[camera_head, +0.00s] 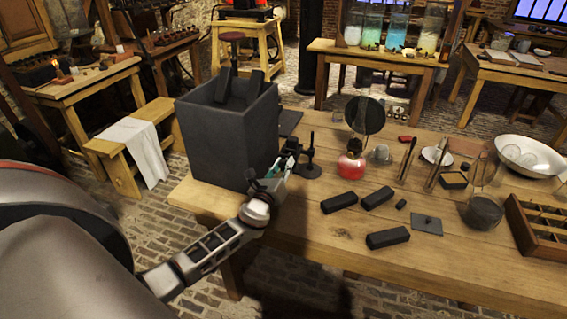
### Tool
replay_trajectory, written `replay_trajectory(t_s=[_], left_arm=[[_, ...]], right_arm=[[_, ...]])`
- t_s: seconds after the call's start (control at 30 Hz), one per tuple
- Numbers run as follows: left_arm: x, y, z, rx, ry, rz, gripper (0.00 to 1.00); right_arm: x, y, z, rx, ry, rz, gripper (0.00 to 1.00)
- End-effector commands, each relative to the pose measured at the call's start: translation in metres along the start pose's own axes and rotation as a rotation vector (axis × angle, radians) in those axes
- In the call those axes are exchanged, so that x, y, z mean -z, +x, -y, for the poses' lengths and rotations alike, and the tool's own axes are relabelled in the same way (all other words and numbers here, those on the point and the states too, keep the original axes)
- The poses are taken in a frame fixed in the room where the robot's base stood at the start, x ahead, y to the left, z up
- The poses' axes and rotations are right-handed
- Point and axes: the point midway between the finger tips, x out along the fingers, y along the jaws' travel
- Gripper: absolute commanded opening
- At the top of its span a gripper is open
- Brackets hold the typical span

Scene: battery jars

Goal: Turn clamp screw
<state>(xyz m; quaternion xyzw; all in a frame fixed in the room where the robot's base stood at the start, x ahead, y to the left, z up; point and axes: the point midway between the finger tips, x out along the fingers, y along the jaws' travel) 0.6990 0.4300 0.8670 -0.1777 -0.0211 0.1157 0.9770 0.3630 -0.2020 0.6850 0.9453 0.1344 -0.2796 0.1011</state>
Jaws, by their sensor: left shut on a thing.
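A small black clamp stand (309,170) stands on the wooden table beside a tall dark grey open jar (227,140). My left gripper (282,171) reaches in from the lower left, close to the jar's right side. Its fingers are shut at the clamp, on what looks like the clamp screw. The fingers and the small size hide the screw itself. A thin pale and teal piece shows at the fingertips. Two dark blocks stick up out of the jar. My right gripper is not in view.
A red spirit burner (351,167) and a round dark disc (365,115) stand right of the clamp. Several black blocks (388,238) lie on the table (310,245) in front. A white bowl (530,157) and a divided wooden tray (541,236) are at the right.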

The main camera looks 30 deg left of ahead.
Motion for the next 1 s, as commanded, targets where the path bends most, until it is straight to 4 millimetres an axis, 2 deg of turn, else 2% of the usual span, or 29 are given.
replay_trajectory(t_s=[0.2,0.5,1.0], left_arm=[[-0.002,0.000,0.000,0.000,0.171,0.000,0.01],[-0.001,0.000,0.000,0.000,0.319,-0.001,0.01],[0.000,0.000,-0.001,0.000,0.369,-0.001,0.01]], right_arm=[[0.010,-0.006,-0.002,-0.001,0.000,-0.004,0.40],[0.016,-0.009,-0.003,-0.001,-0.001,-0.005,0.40],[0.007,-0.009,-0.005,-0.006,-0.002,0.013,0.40]])
